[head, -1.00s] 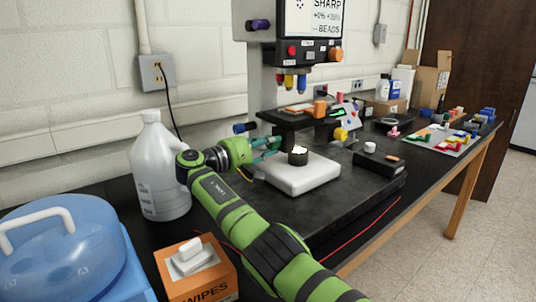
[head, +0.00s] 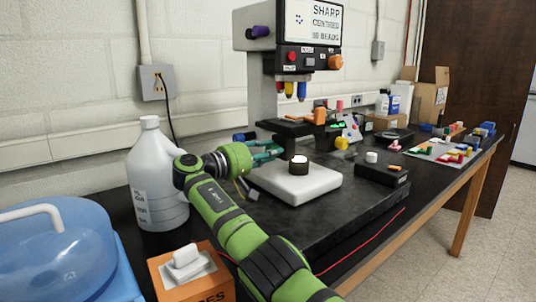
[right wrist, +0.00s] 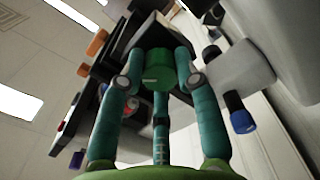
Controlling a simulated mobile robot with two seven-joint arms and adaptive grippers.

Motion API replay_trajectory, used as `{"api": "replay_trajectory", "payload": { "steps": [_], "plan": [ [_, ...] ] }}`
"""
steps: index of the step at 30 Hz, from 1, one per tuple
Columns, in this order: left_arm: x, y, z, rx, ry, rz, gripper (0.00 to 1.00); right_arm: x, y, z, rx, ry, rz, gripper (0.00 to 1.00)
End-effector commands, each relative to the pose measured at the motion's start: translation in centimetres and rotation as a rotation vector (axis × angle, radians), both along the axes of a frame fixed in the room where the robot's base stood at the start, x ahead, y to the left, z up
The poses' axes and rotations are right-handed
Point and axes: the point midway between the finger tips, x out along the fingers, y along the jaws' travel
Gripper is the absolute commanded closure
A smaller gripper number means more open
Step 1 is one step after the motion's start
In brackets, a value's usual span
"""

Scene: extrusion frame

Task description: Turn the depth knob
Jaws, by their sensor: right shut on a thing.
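A tall bench instrument with a screen (head: 313,20) stands against the wall. The screen reads SHARP, CENTRED and a line ending in BEADS. My right gripper (head: 270,152) reaches to the instrument's left side, low, just above and behind the white block (head: 296,180). In the right wrist view its teal fingers (right wrist: 158,80) are shut around a short green knob (right wrist: 158,68). That knob is hidden in the head view. A blue knob (head: 243,136) is close by, and it also shows beside the fingers in the right wrist view (right wrist: 240,115). I cannot read which knob is for depth. My left gripper is not in view.
A dark round holder with a white top (head: 299,165) stands on the white block. A white jug (head: 157,175), a wipes box (head: 190,285) and a blue lidded container (head: 55,250) crowd the left. A yellow knob (head: 341,143) is on the instrument's right.

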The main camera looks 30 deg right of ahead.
Motion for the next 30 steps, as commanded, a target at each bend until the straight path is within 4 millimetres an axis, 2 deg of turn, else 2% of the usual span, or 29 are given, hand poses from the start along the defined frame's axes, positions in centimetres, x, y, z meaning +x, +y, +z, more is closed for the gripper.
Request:
{"api": "replay_trajectory", "payload": {
  "steps": [9,10,11,12,22,30],
  "plan": [
    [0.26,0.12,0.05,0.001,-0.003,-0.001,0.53,0.03,0.01,0.11,-0.001,-0.003,0.002,1.00],
    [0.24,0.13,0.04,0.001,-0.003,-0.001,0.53,0.03,0.01,0.11,-0.001,-0.002,0.002,0.63],
    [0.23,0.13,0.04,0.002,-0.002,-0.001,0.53,0.03,0.00,0.11,-0.001,-0.002,0.002,0.51],
    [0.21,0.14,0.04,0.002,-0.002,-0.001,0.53,0.02,0.01,0.11,-0.001,-0.002,0.002,0.44],
    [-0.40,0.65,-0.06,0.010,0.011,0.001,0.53,0.01,-0.01,0.04,0.000,-0.001,0.001,0.44],
    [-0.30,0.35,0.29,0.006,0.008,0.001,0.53,0.01,-0.01,0.13,-0.002,0.028,0.000,0.44]
  ]
}}
